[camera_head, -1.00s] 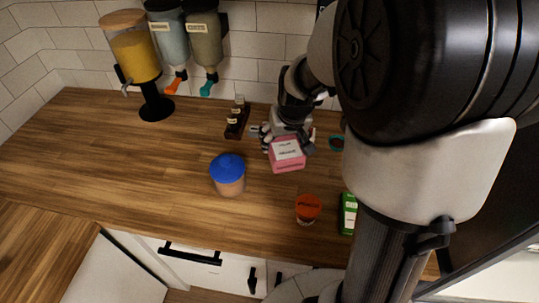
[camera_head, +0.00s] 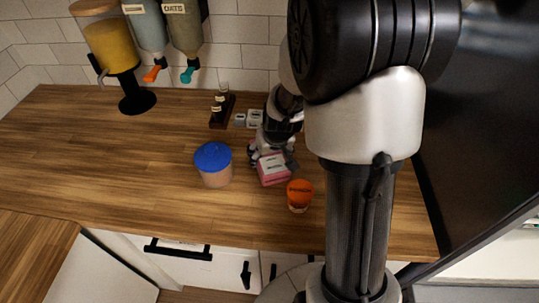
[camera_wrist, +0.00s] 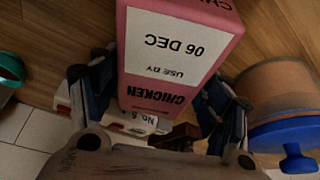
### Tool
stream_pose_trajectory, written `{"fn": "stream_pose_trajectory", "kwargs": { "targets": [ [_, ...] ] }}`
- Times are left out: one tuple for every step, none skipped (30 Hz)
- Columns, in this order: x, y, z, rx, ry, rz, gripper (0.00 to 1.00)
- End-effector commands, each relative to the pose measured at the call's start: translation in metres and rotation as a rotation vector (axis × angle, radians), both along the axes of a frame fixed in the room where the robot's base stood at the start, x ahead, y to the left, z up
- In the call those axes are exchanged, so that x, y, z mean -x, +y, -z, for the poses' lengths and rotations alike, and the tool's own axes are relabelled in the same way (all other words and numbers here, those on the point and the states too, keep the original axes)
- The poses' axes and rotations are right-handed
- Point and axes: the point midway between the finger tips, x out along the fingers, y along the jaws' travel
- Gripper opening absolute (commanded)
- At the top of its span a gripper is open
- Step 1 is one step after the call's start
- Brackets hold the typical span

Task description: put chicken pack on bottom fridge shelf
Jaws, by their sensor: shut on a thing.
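The chicken pack (camera_head: 274,170) is a pink box with a white label. In the wrist view the label on the pack (camera_wrist: 170,50) reads "CHICKEN" and "USE BY 06 DEC". My gripper (camera_head: 272,158) is shut on it, with one finger on each side of the box in the wrist view (camera_wrist: 160,98). In the head view the pack is over the wooden counter, just left of an orange-lidded tub; I cannot tell how high it is held. No fridge shelf can be made out.
A blue-lidded tub (camera_head: 213,165) stands left of the pack, and the orange-lidded tub (camera_head: 299,195) to its right. Small bottles in a dark rack (camera_head: 222,111) and dispensers (camera_head: 118,50) stand behind. The counter's left side (camera_head: 90,150) is clear. A large dark panel (camera_head: 470,130) is at right.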

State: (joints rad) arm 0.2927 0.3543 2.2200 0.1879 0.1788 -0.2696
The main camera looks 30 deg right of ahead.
Motion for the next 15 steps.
{"fn": "stream_pose_trajectory", "kwargs": {
  "targets": [
    [-0.0007,-0.0002,-0.0013,0.0,-0.002,0.0,0.33],
    [-0.0007,-0.0002,-0.0011,0.0,-0.002,0.0,0.33],
    [-0.0007,-0.0003,0.0,0.0,-0.002,0.0,0.33],
    [-0.0006,-0.0002,0.0011,0.0,-0.002,0.0,0.33],
    [-0.0007,-0.0002,0.0023,0.0,-0.002,0.0,0.33],
    [0.0,0.0,0.0035,0.0,0.0,0.0,0.71],
    [0.0,0.0,0.0027,0.0,0.0,0.0,0.73],
    [0.0,0.0,0.0024,0.0,0.0,0.0,0.75],
    [-0.0001,0.0,0.0022,0.0,0.0,0.0,0.78],
    [-0.0001,0.0,0.0022,0.0,0.0,0.0,0.8],
    [0.0,0.0,0.0022,0.0,0.0,0.0,0.82],
    [0.0,0.0,0.0022,0.0,0.0,0.0,0.85],
    [0.0,0.0,0.0022,0.0,0.0,0.0,0.87],
    [0.0,0.0,0.0022,0.0,0.0,0.0,0.89],
    [0.0,0.0,0.0022,0.0,0.0,0.0,0.91]
  ]
}}
